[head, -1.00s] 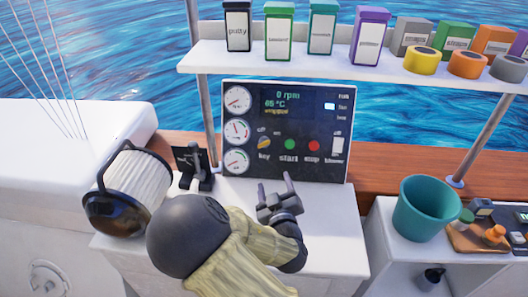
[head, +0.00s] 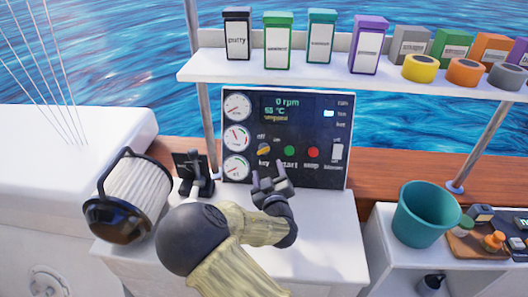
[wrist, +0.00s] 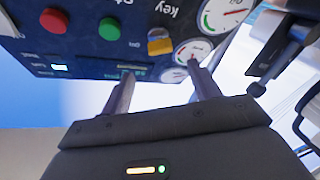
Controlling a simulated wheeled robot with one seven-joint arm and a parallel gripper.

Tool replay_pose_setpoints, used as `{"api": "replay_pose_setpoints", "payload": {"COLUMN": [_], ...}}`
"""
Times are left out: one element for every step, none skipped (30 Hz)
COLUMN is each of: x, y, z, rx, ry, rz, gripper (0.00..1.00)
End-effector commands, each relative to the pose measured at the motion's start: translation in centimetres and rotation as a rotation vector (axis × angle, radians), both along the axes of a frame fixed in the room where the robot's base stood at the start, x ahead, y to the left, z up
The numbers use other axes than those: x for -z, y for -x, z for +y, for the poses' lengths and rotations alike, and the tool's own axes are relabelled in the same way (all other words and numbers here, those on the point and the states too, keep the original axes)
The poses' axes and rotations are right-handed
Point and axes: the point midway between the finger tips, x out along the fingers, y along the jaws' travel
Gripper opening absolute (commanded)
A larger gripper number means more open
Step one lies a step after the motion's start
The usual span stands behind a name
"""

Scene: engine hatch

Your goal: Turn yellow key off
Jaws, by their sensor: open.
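The fingers also show in the wrist view (wrist: 160,70). I see no contact with the key.
The green start button (head: 289,150), red stop button (head: 313,152) and white blower switch (head: 337,152) lie right of the key. Gauges (head: 237,137) stand left. A black lever (head: 194,180) and a white filter (head: 140,190) are further left. A shelf (head: 300,69) overhangs above.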

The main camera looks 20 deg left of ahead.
Motion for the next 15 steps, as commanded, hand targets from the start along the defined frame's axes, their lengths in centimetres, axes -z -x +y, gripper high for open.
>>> {"api": "replay_pose_setpoints", "payload": {"x": [-0.1, -0.1, 0.0, -0.1, -0.1, -0.1, -0.1, -0.1, -0.1, -0.1, 0.0, 0.0, -0.1, 0.0, 0.0], "y": [-0.7, -1.2, -1.8, -2.2, -2.6, -3.2, -3.6, -4.0, -4.6, -5.0, -5.4, -5.9, -6.3, -6.6, -7.1], "z": [0.4, 0.6, 0.8, 1.0, 1.2, 1.5, 1.7, 1.9, 2.1, 2.3, 2.5, 2.8, 3.0, 3.2, 3.4], "rx": [-0.001, 0.0, 0.001, 0.001, 0.0, 0.001, 0.002, 0.003, 0.004, 0.004, 0.003, 0.003, 0.002, 0.002, 0.002], "ry": [0.001, 0.001, 0.002, 0.001, 0.0, 0.001, 0.0, 0.0, 0.0, 0.0, 0.001, 0.002, 0.0, 0.001, 0.002], "rz": [-0.001, -0.002, -0.001, -0.001, -0.002, -0.001, -0.001, -0.002, -0.001, -0.002, -0.001, -0.001, -0.001, 0.0, -0.001], "gripper": [0.62, 0.62, 0.62, 0.62, 0.62, 0.62, 0.62, 0.62, 0.62, 0.62, 0.62, 0.62, 0.62, 0.62, 0.62]}}
